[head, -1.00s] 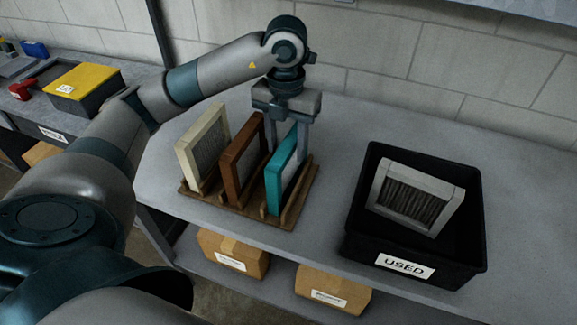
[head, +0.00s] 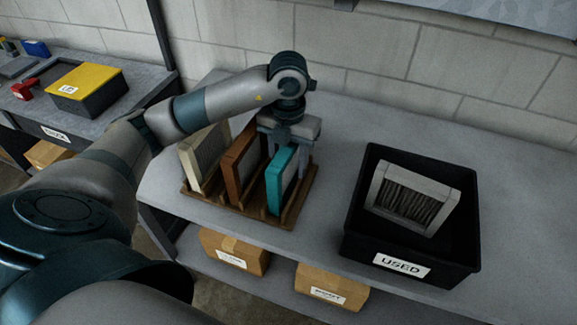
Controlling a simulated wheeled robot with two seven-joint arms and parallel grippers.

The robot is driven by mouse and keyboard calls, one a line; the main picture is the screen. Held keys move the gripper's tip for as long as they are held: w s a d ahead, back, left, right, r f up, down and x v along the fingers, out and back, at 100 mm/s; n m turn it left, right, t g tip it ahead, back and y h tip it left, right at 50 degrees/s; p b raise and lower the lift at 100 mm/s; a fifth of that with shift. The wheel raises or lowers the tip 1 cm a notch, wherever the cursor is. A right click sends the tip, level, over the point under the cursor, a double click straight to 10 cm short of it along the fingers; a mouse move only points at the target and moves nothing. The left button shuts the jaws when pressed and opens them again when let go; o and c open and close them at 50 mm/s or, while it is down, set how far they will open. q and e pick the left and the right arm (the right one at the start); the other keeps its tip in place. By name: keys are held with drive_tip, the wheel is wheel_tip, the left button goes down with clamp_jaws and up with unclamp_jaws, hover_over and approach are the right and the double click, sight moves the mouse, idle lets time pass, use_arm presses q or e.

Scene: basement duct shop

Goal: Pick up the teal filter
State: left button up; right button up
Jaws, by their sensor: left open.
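The teal filter (head: 282,180) stands upright in the rightmost part of a wooden rack (head: 238,209) on the bench. My left gripper (head: 290,155) is open and lowered over the teal filter from above. One finger shows to the right of the filter; the other is mostly hidden between it and the brown filter (head: 240,165). I cannot tell whether the fingers touch the filter. My right gripper is not in view.
A cream filter (head: 206,158) stands at the rack's left. A black bin (head: 360,235) labelled USED holds a grey used filter (head: 412,195) at the right. Cardboard boxes (head: 235,250) sit on the lower shelf. Bare bench lies between rack and bin.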

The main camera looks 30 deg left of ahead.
sight(289, 145)
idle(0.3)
use_arm(q)
clamp_jaws()
drive_tip(key=shift+r+p, duration=0.3)
drive_tip(key=shift+r, duration=0.15)
wheel_tip(289, 145, up, 4)
drive_tip(key=shift+f+p, duration=0.15)
drive_tip(key=shift+p, duration=0.9)
drive_tip(key=s+d+r+p, duration=0.6)
drive_tip(key=s+d+p, duration=0.1)
drive_tip(key=d+p, duration=0.1)
drive_tip(key=shift+d+r, duration=0.25)
drive_tip(key=shift+d, duration=0.35)
drive_tip(key=shift+s, duration=0.1)
